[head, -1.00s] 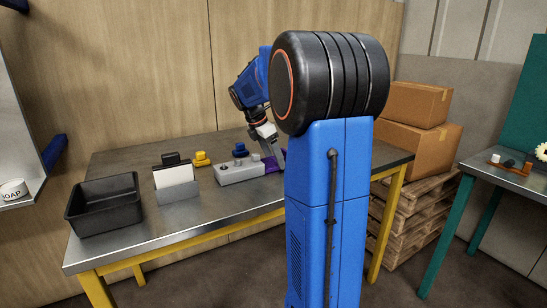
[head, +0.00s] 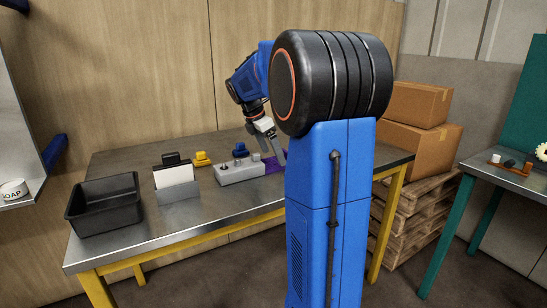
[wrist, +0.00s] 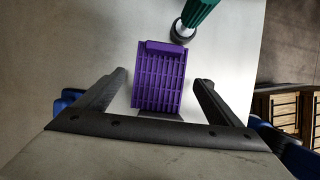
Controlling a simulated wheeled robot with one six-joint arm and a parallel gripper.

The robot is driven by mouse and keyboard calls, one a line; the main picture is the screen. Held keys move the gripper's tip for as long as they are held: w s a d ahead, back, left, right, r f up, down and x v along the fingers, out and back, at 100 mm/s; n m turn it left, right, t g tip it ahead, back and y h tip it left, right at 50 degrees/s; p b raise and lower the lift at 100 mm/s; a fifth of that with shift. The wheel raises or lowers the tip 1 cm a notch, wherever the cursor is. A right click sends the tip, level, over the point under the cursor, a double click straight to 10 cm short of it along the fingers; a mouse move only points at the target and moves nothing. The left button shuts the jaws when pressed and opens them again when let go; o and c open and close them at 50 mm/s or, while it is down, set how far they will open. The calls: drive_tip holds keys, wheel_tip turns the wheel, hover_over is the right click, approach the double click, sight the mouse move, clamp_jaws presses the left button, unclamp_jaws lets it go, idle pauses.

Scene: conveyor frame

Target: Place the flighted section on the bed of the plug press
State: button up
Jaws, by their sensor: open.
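The flighted section looks to be the purple ribbed piece (wrist: 160,82) in the wrist view, with a raised bar along its far end. In the head view part of the purple piece (head: 273,165) shows low at the table top, right of the grey block. My gripper (wrist: 161,78) is open, with one finger on each side of the purple piece and gaps between. In the head view my gripper (head: 268,152) points down above it; my arm hides the area to the right. I cannot tell which thing is the plug press, or what lies directly under the purple piece.
A green-handled tool with a dark ring (wrist: 186,30) is close to the purple piece's far end. A grey block with knobs (head: 240,172), a yellow part (head: 202,158), a card holder (head: 178,193) and a black bin (head: 104,222) stand on the metal table (head: 225,210).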

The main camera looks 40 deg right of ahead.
drive_tip(key=v, duration=0.9)
drive_tip(key=shift+a+r, duration=0.2)
drive_tip(key=shift+r, duration=0.15)
